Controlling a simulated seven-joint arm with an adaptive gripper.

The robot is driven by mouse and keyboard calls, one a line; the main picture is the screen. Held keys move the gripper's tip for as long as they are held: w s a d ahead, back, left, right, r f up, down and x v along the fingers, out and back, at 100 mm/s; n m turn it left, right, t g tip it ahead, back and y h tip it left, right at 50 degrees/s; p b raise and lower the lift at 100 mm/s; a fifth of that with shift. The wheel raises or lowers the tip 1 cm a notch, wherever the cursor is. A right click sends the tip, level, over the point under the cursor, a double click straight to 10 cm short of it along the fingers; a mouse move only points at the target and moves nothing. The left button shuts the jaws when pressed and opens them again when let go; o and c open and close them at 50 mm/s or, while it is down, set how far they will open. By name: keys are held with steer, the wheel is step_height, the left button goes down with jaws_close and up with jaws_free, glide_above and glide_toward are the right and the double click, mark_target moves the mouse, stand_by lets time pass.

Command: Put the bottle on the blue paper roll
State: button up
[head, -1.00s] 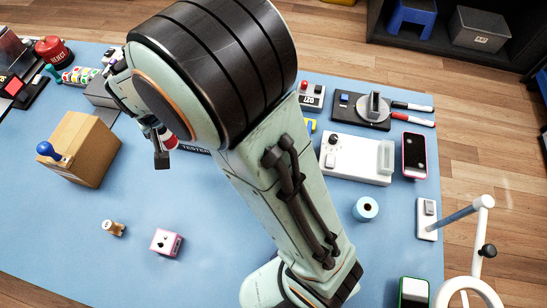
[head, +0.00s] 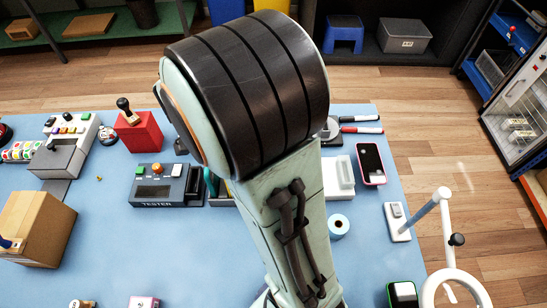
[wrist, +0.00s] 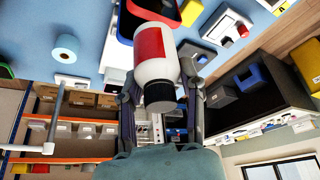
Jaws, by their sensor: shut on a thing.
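A white bottle (wrist: 155,71) with a red label and a black cap is held between the fingers of my gripper (wrist: 158,84) in the wrist view. The cap points toward the wrist camera. In the head view my gripper and the bottle are hidden behind my own arm. The blue paper roll (head: 339,225) stands on the blue table to the right of my arm. It also shows in the wrist view (wrist: 65,47), apart from the bottle and to its left.
A white device (head: 338,176) and a phone (head: 371,164) lie beyond the roll. A white stand (head: 445,225) rises at the right. A tester (head: 157,191), a red block (head: 138,134) and a cardboard box (head: 35,230) are on the left. Open table lies left of my arm.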

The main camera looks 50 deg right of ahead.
steer(key=s+d+m+g+y, duration=0.25)
steer(key=s+d+m, duration=0.35)
steer(key=s+m, duration=0.45)
steer(key=r+m+g+y, duration=0.1)
steer(key=m+y, duration=0.3)
steer(key=m, duration=0.8)
glide_above(340, 226)
step_height(340, 226, down, 13)
steer(key=shift+s+a+r, duration=0.1)
steer(key=shift+f, duration=0.2)
steer(key=shift+f, duration=0.15)
steer(key=o, duration=1.1)
